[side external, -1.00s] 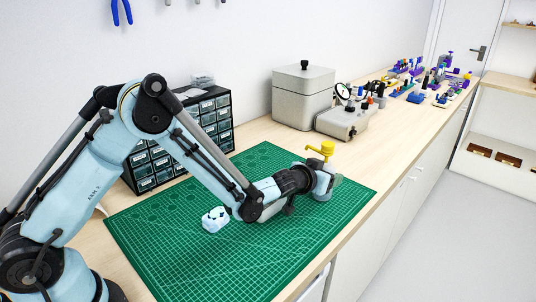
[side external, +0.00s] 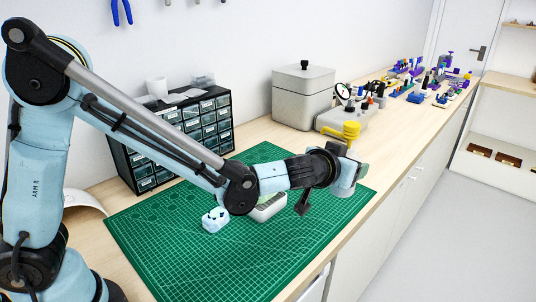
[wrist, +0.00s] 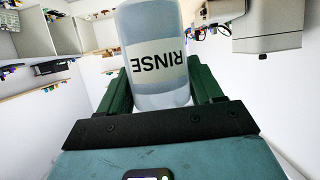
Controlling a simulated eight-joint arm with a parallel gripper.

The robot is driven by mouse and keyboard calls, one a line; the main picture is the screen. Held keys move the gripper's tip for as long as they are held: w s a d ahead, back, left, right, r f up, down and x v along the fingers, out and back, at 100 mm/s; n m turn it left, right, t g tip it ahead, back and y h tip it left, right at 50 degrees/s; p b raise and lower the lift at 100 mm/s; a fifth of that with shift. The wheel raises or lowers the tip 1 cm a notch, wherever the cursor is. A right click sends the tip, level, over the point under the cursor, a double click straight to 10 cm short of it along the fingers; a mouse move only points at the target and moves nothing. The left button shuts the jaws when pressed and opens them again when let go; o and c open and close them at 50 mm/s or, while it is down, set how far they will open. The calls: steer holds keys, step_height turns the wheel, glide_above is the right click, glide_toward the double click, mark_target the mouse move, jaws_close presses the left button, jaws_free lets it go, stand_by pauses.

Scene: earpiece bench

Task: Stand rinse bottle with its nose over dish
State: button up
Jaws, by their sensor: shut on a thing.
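The rinse bottle has a pale translucent body, a yellow cap with a nozzle (side external: 349,132) and a label reading RINSE. In the wrist view the bottle (wrist: 153,58) sits between the dark green fingers, its label upside down in the picture. My gripper (wrist: 160,82) is shut on its body. In the side view my gripper (side external: 347,166) holds it roughly upright near the mat's right corner; I cannot tell whether its base touches the mat. A low pale tray-like thing (side external: 268,208), possibly the dish, lies on the mat, partly hidden by my arm.
A small white-and-blue thing with dark marks (side external: 215,220) lies on the green cutting mat (side external: 200,265). A drawer cabinet (side external: 145,170) stands behind left, a grey lidded box (side external: 303,98) at the back. The mat's front is clear.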

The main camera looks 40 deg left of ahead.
steer(key=s+a+r+h, duration=0.1)
steer(key=s+a+r, duration=0.3)
steer(key=s+a, duration=0.35)
steer(key=s+a+r, duration=0.4)
steer(key=s+a, duration=0.3)
steer(key=a, duration=0.1)
steer(key=shift+s+f, duration=2.3)
steer(key=shift+s, duration=0.1)
steer(key=w+d+f+n+g+y, duration=0.2)
steer(key=d+n+g+y, duration=0.1)
steer(key=d+n+y, duration=0.3)
steer(key=w+d+f+n+g+y, duration=0.15)
steer(key=d+n+y, duration=0.3)
steer(key=d, duration=0.45)
glide_above(282, 224)
steer(key=shift+m+g+y, duration=0.25)
steer(key=shift+g, duration=0.2)
steer(key=shift+f, duration=5.2)
